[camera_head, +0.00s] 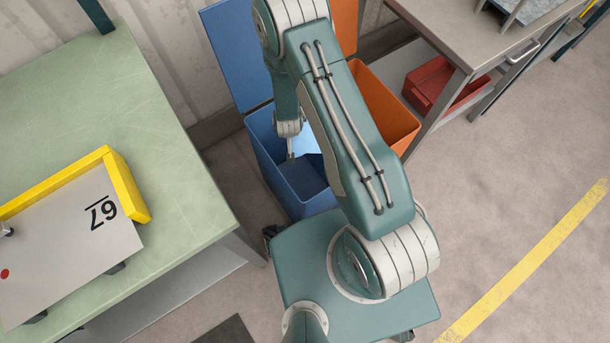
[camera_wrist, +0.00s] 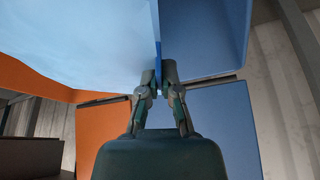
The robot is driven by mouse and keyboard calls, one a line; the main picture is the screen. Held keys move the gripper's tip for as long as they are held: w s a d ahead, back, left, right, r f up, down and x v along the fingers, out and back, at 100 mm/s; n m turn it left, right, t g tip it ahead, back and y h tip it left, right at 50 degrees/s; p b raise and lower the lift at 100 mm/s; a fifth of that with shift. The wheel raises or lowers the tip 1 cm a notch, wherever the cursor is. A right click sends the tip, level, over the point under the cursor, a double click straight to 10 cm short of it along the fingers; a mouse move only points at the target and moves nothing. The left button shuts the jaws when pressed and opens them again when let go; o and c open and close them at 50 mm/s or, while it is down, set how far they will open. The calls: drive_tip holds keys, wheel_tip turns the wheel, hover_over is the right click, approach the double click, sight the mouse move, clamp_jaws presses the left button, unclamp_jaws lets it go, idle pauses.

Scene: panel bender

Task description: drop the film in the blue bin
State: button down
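The blue bin (camera_head: 302,190) stands on the floor with its lid (camera_head: 237,55) raised at the back. My gripper (camera_head: 291,156) points down into the bin's opening, partly hidden by my arm. The film is a pale, light-blue sheet (camera_wrist: 75,40) filling the upper left of the wrist view. Its edge runs down to my gripper's fingertips (camera_wrist: 158,82), which are close together and pinch it. In the head view only a bright patch of film (camera_head: 306,139) shows beside my gripper, at the bin. The blue bin's inside (camera_wrist: 205,35) shows right of the fingers.
An orange bin (camera_head: 388,105) stands right beside the blue one. A green table (camera_head: 175,190) with a yellow-edged panel (camera_head: 130,190) is at left. A workbench (camera_head: 465,35) with a red tray (camera_head: 436,82) is at upper right. Floor at right is clear.

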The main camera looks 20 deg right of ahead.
drive_tip(key=shift+f, duration=1.8)
drive_tip(key=c, duration=0.7)
unclamp_jaws()
drive_tip(key=shift+r, duration=0.15)
drive_tip(key=v, duration=1.1)
drive_tip(key=shift+s+r, duration=0.15)
drive_tip(key=shift+r, duration=0.15)
